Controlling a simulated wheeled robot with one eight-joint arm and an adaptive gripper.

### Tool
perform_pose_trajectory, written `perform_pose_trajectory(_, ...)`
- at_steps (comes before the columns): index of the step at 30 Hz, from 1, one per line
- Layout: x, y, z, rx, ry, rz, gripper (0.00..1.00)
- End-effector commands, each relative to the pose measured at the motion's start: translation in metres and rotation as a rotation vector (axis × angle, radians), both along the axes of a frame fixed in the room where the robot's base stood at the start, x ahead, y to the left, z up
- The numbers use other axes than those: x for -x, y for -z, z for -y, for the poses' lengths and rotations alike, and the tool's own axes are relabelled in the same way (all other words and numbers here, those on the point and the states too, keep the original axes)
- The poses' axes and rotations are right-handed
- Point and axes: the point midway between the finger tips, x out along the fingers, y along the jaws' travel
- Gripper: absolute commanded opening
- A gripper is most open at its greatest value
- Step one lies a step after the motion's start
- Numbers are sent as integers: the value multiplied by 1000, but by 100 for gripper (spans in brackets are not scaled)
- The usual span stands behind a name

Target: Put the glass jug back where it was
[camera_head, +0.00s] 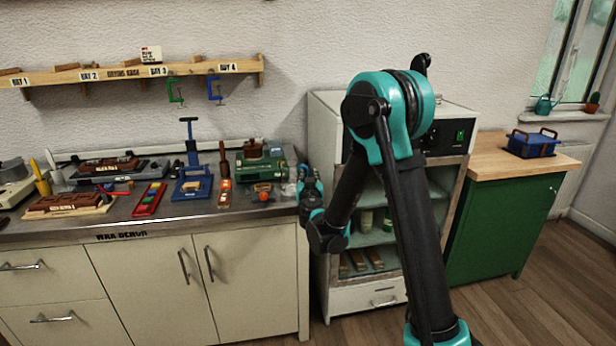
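My arm rises in front of the open cabinet and bends down to the left. My gripper (308,188) is small in view at the right end of the workbench, beside the cabinet's left side. Its fingers are too small and partly hidden, so I cannot tell whether they are open or shut. A pale, see-through shape (288,189) shows on the bench's right end, just left of my gripper. It may be the glass jug, but I cannot make out its outline or whether my gripper touches it.
The workbench (120,228) is crowded with a green machine (264,170), a blue press (191,184), a red tray (148,199) and tools. The open cabinet (326,110) holds pale containers (365,221). A green cupboard (500,215) bears a blue box (532,144); its wooden top is otherwise mostly clear.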

Motion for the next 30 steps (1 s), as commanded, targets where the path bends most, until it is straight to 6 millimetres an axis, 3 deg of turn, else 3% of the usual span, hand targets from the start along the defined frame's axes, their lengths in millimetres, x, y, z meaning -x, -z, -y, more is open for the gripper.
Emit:
perform_pose_trajectory(8,8,-3,0,0,-2,0,34)
perform_pose_trajectory(21,92,-3,11,0,-3,0,34)
perform_pose_trajectory(30,119,-3,15,0,-1,0,34)
